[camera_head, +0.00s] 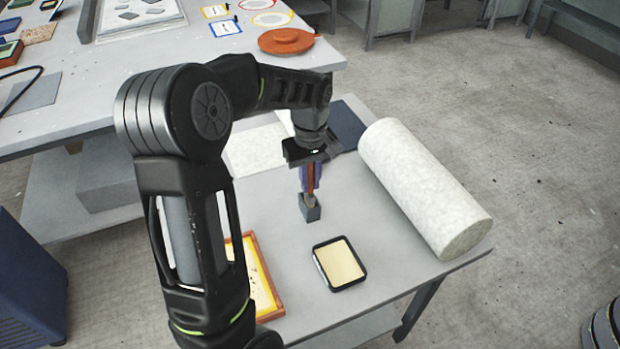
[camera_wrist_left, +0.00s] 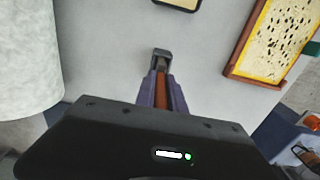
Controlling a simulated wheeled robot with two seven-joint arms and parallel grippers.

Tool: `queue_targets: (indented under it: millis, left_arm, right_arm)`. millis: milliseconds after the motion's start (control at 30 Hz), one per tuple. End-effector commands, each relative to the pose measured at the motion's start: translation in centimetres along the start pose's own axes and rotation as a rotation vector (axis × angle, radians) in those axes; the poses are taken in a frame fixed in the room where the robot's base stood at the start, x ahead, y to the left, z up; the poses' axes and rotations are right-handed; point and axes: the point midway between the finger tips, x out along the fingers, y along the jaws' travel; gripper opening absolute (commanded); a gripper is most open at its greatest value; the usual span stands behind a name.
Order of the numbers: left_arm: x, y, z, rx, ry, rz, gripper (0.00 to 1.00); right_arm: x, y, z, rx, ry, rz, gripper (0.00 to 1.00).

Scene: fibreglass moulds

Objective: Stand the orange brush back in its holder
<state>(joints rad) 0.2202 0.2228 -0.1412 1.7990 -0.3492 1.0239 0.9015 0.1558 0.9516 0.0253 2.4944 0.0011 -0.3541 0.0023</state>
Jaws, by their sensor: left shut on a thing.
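My left gripper (camera_head: 310,184) points down over the small table and is shut on the orange brush (camera_head: 310,176). The brush's handle shows as an orange-brown strip between the purple fingers, also in the left wrist view (camera_wrist_left: 161,88). My right gripper is not in view.
A thick white roll (camera_head: 420,185) lies right of the gripper. A black-rimmed tray (camera_head: 325,270) with pale yellow inside lies in front, and an orange-framed panel (camera_head: 275,297) lies left of it, partly behind my arm. A larger table (camera_head: 110,85) stands behind.

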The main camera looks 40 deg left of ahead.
Motion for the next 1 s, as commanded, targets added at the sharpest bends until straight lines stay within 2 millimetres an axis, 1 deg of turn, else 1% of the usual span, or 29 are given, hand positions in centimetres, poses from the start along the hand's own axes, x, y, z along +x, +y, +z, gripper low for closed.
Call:
queue_targets:
  millis: [367,700,1000]
  left_arm:
    - [0.1,0.0,0.0,0.0,0.0,0.0,0.0]
    - [0.9,0.0,0.0,0.0,0.0,0.0,0.0]
    - [1.0,0.0,0.0,0.0,0.0,0.0,0.0]
  right_arm:
    - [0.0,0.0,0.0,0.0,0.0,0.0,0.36]
    - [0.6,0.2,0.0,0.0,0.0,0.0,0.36]
    - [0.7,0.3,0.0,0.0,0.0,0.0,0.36]
